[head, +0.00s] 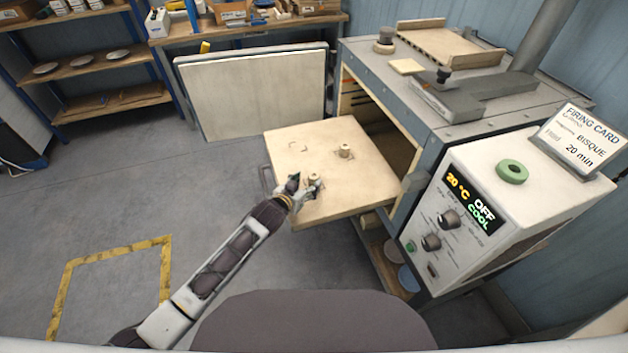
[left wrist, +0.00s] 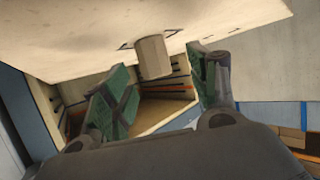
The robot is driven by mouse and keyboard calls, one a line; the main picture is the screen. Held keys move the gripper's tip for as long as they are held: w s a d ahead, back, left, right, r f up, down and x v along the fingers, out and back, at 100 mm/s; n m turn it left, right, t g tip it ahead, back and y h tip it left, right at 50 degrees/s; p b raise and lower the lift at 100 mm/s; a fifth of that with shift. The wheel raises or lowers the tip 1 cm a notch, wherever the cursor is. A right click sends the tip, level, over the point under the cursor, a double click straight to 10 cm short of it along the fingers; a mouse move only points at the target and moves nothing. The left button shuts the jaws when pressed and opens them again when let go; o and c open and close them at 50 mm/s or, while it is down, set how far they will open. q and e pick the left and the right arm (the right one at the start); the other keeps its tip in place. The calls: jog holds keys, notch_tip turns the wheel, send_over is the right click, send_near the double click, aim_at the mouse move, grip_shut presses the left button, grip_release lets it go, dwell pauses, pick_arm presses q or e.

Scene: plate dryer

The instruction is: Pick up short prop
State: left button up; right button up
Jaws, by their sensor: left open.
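A pale shelf board (head: 290,205) sticks out of the front of the kiln. Two small beige cylindrical props stand on it: one prop (head: 345,151) near its right side, another prop (head: 314,177) near its front edge. I cannot tell their heights apart surely. My left gripper (head: 303,186) is at the front prop. In the left wrist view the prop (left wrist: 153,57) shows between the two green-padded fingers of my left gripper (left wrist: 160,82), with gaps on both sides. The fingers are open and do not grip it. My right gripper is not in view.
The kiln (head: 455,125) stands at the right, with a control box (head: 480,215) showing 20 °C, OFF and COOL. A large pale panel (head: 255,95) stands behind the shelf board. Shelves (head: 110,100) line the back left. The floor at left is clear.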

aim_at(311, 180)
pick_arm(q)
jog(key=shift+w, duration=0.1)
dwell(0.3)
jog(key=shift+w+d+f, duration=0.25)
jog(key=shift+w+d, duration=0.3)
jog(key=shift+w, duration=0.1)
jog(key=shift+w+d+f, duration=0.2)
jog(key=shift+w+d, duration=0.3)
jog(key=shift+w, duration=0.1)
jog(key=shift+x, duration=0.95)
jog(key=c, duration=1.2)
